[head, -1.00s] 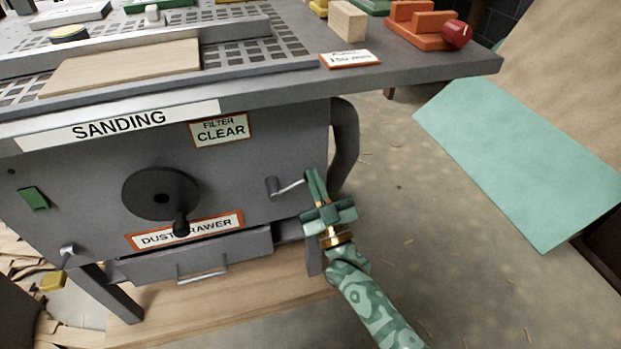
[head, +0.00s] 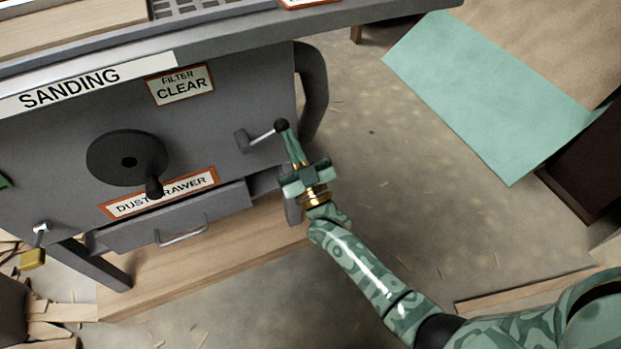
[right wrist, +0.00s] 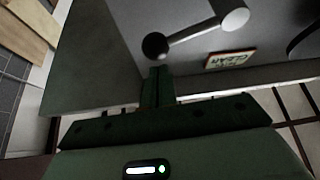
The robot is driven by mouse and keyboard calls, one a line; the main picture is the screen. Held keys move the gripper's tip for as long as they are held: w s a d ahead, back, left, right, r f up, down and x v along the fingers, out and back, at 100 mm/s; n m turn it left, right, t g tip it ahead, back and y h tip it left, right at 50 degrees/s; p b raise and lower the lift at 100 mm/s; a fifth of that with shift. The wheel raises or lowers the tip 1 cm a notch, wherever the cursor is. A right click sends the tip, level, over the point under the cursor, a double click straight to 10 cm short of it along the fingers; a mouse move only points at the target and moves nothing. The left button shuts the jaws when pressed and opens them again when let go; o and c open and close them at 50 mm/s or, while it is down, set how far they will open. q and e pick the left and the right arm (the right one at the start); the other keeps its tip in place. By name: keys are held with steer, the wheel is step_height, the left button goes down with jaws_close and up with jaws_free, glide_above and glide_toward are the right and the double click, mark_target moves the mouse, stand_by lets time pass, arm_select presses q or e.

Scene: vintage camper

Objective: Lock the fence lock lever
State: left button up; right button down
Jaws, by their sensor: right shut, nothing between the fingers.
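The fence lock lever (head: 263,135) is a thin metal rod with a black ball knob, coming from a grey hub on the right part of the grey machine front. It points right and slightly up. My right gripper (head: 289,138) is shut and empty, its fingertips just below the knob. In the right wrist view the lever (right wrist: 192,34) runs from a pale hub to the black knob, and the shut fingertips (right wrist: 158,70) are right by the knob. I cannot tell whether they touch it. My left gripper is not in view.
A black handwheel (head: 128,158) is left of the lever, above a dust drawer (head: 180,218) with a metal handle. The machine's tabletop edge (head: 330,19) overhangs above. A curved grey pipe (head: 312,90) is behind the lever's right. The floor to the right is mostly open.

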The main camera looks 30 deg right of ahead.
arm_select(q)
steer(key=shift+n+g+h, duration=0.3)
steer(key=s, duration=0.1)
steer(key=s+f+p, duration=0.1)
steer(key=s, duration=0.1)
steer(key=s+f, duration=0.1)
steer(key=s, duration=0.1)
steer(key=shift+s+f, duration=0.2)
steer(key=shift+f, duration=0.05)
arm_select(e)
steer(key=v, duration=1.3)
steer(key=shift+s, duration=0.25)
